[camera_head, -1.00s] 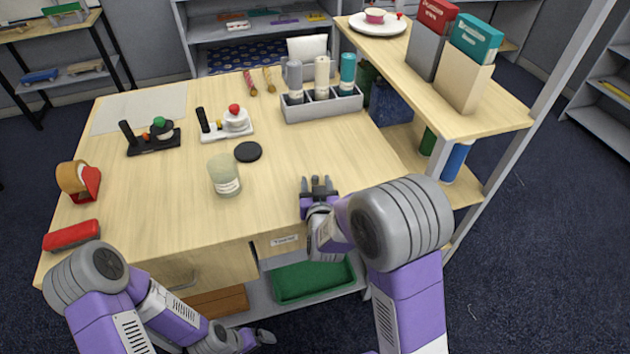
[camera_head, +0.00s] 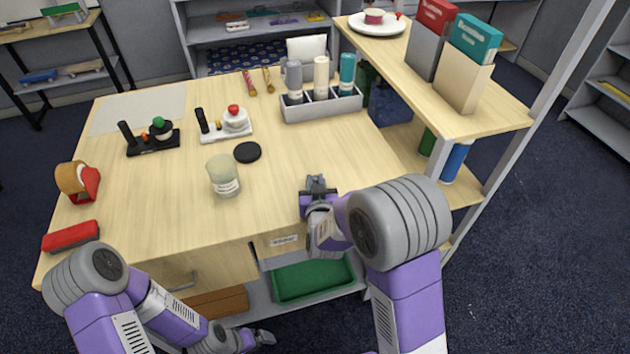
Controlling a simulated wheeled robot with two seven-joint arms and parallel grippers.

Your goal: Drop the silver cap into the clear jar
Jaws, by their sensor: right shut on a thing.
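The clear jar (camera_head: 223,176) stands upright and open on the table, left of my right gripper, with a pale label low on its side. My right gripper (camera_head: 317,183) is low over the table near its front edge, apart from the jar. It is shut on a small grey thing, which I take as the silver cap; the fingers hide nearly all of it. My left gripper (camera_head: 262,338) hangs low in front of the table, away from the jar; its fingers are too small to read.
A black disc (camera_head: 247,152) lies just behind the jar. A grey divided holder (camera_head: 321,106) with bottles stands at the back. A raised shelf (camera_head: 440,100) borders the right side. Two small stands (camera_head: 152,138) (camera_head: 226,124) are behind left. The table between jar and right gripper is clear.

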